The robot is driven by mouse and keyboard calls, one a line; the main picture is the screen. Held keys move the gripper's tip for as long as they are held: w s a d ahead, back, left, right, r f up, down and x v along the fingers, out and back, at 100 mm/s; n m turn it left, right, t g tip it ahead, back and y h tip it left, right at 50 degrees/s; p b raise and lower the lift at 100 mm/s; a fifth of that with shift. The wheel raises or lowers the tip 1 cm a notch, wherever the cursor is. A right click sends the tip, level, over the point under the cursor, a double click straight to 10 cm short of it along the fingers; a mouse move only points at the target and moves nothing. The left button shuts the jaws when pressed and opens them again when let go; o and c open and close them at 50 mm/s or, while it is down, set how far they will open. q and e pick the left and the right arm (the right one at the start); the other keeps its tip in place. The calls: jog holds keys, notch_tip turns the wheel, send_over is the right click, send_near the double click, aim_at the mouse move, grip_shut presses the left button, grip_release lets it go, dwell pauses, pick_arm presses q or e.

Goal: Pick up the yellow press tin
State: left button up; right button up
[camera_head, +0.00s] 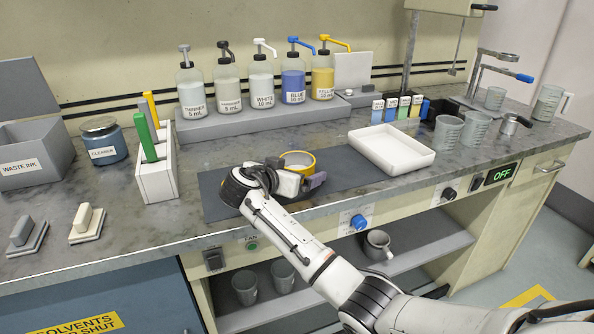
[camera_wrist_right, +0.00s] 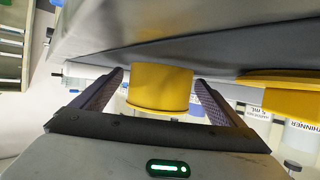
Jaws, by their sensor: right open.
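The yellow press tin (camera_head: 298,160) stands on the dark mat, seen as a round, open-topped yellow ring in the head view. My right gripper (camera_head: 295,181) is low at the tin's near side, and its body hides part of the tin. In the right wrist view, a yellow cylinder (camera_wrist_right: 160,86) sits between the two open fingers of my right gripper (camera_wrist_right: 158,82), with gaps on both sides. My left gripper is not in view.
Another yellow piece (camera_wrist_right: 285,88) shows at the right of the wrist view; I cannot tell what it is. A white tray (camera_head: 428,158) lies right of the tin. Pump bottles (camera_head: 262,85) stand behind on a grey riser (camera_head: 215,128). A white rack (camera_head: 157,185) is at left.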

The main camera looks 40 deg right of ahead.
jog(key=shift+w+d+f, duration=0.15)
jog(key=shift+w+d, duration=0.05)
jog(key=shift+d, duration=0.15)
jog(key=shift+c, duration=0.3)
jog(key=c, duration=1.2)
jog(key=shift+o, duration=0.2)
notch_tip(320, 180, up, 10)
